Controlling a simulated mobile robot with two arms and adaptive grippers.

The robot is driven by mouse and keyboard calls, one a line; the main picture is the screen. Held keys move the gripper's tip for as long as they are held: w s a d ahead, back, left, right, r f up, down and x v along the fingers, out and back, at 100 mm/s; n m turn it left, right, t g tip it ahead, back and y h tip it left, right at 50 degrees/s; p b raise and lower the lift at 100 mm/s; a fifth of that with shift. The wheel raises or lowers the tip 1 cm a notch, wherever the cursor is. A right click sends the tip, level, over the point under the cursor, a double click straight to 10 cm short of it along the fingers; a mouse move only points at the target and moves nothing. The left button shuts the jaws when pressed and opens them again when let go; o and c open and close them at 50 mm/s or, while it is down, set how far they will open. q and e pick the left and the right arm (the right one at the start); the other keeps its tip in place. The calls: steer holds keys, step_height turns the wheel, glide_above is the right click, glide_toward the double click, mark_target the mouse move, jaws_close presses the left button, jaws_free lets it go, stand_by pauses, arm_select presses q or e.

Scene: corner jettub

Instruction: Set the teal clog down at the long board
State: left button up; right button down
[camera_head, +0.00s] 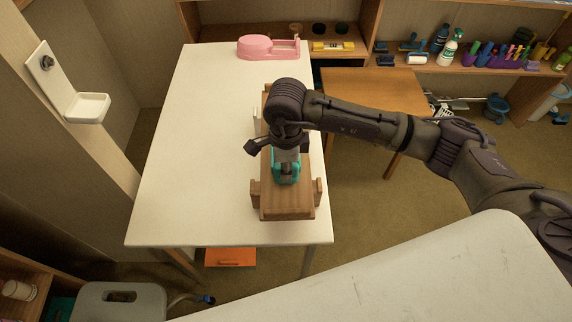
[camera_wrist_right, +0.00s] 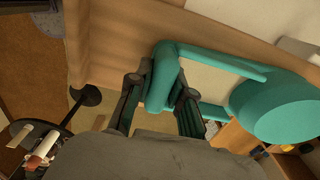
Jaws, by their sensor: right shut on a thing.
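The teal clog (camera_head: 279,178) is under my right gripper (camera_head: 287,175), over the near half of the long board (camera_head: 288,206). In the right wrist view, my fingers (camera_wrist_right: 160,105) are closed around a teal bar of the clog (camera_wrist_right: 282,105), whose round end is at the right. The wooden board (camera_wrist_right: 120,35) runs behind it there. I cannot tell whether the clog touches the board. The board lies lengthwise on the white table, with wooden blocks at its near sides. My forearm and wrist hide its far part. My left gripper is not in view.
The white table (camera_head: 190,150) is clear left of the board. A pink tape dispenser (camera_head: 268,47) stands at its far end. A wooden table (camera_head: 375,92) is at the right behind my arm, with crowded shelves beyond. A pale surface (camera_head: 400,275) fills the lower right.

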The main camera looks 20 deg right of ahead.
steer(key=c, duration=1.1)
jaws_free()
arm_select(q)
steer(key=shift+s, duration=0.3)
arm_select(e)
steer(key=shift+o, duration=0.2)
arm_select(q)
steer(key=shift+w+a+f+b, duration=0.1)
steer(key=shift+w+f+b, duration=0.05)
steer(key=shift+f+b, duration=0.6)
arm_select(e)
step_height(320, 180, up, 12)
